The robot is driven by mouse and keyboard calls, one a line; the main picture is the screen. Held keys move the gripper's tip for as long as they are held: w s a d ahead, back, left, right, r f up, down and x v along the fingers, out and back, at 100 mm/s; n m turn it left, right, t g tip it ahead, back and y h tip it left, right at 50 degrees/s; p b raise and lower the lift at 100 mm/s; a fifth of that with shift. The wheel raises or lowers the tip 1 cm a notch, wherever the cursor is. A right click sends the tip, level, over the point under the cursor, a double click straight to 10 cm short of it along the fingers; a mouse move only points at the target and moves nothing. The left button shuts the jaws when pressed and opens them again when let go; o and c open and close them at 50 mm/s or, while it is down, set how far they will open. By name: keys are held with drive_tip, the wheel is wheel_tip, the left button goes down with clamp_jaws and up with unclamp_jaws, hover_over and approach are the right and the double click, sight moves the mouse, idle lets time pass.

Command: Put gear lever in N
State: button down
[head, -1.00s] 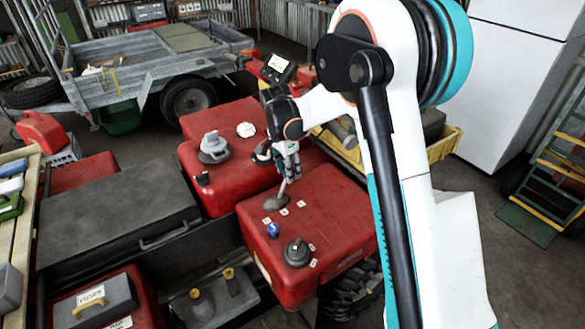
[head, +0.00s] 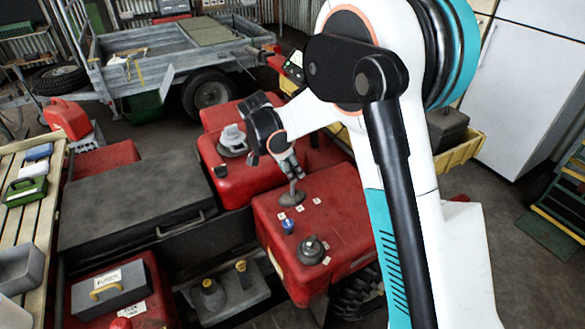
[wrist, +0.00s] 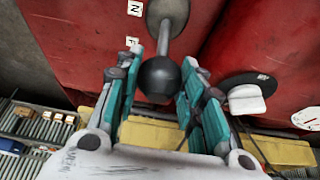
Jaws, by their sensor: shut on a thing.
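The gear lever (head: 293,188) rises from a dark round base on the near red quad body (head: 335,215). In the wrist view its black ball knob (wrist: 160,76) and grey shaft (wrist: 172,38) show. The lever looks close to upright, leaning slightly. White letter tags lie beside its base; the N tag (wrist: 135,8) is left of the shaft in the wrist view. I cannot tell which tag the lever lines up with.
A blue knob (head: 288,226) and a dark round knob (head: 311,248) stand on the same red body. A grey-white cap (head: 233,138) sits on the red part behind. A black box (head: 135,200) lies left. A grey trailer (head: 175,60) stands at the back.

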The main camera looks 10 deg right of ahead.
drive_tip(key=shift+a, duration=0.15)
drive_tip(key=c, duration=1)
unclamp_jaws()
drive_tip(key=shift+c, duration=0.2)
drive_tip(key=v, duration=1.2)
drive_tip(key=shift+r, duration=0.1)
